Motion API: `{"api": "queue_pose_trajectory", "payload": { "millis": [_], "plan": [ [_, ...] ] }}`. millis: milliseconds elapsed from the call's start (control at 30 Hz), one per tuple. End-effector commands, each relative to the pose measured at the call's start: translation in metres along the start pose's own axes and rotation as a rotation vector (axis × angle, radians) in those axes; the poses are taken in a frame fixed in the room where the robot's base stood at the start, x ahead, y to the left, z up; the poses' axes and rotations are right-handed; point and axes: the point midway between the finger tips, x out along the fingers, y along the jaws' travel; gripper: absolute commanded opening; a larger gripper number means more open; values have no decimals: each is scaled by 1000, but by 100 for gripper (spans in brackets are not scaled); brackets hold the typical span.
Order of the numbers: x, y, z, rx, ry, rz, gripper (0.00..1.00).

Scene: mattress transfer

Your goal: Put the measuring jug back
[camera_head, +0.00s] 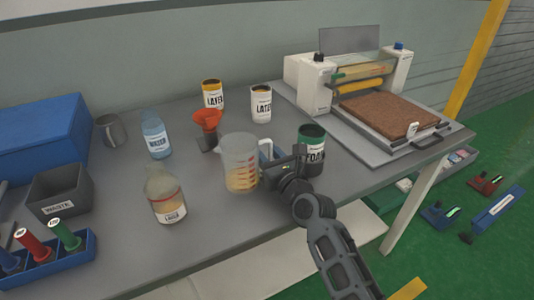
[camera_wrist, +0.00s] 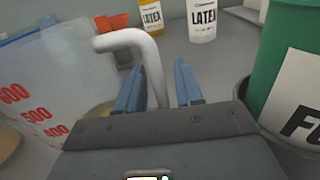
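The measuring jug (camera_head: 238,150) is clear with red marks and some yellowish content. It stands upright on the grey table, left of my gripper (camera_head: 268,153). In the wrist view the jug (camera_wrist: 50,85) fills the left side, and its pale curved handle (camera_wrist: 150,62) comes down between the two blue fingers of my gripper (camera_wrist: 160,75). The fingers are apart, with a visible gap between the handle and the right finger. The lower part of the handle is hidden behind the gripper body.
A green foam can (camera_head: 312,142) stands close on the gripper's right. A bottle (camera_head: 165,195) stands front left of the jug. A press-like machine (camera_head: 345,85) occupies the back right.

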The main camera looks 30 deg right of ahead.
Motion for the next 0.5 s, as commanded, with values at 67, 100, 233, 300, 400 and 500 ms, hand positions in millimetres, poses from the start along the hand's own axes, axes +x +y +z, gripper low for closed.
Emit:
{"api": "queue_pose_trajectory", "payload": {
  "millis": [67,100,233,300,400,500],
  "plan": [
    [0,0,0,0,0,0,42],
    [0,0,0,0,0,0,42],
    [0,0,0,0,0,0,42],
    [0,0,2,0,0,0,42],
    [-4,0,4,-1,1,0,42],
    [-16,0,4,-2,2,0,42]
  ]
}}
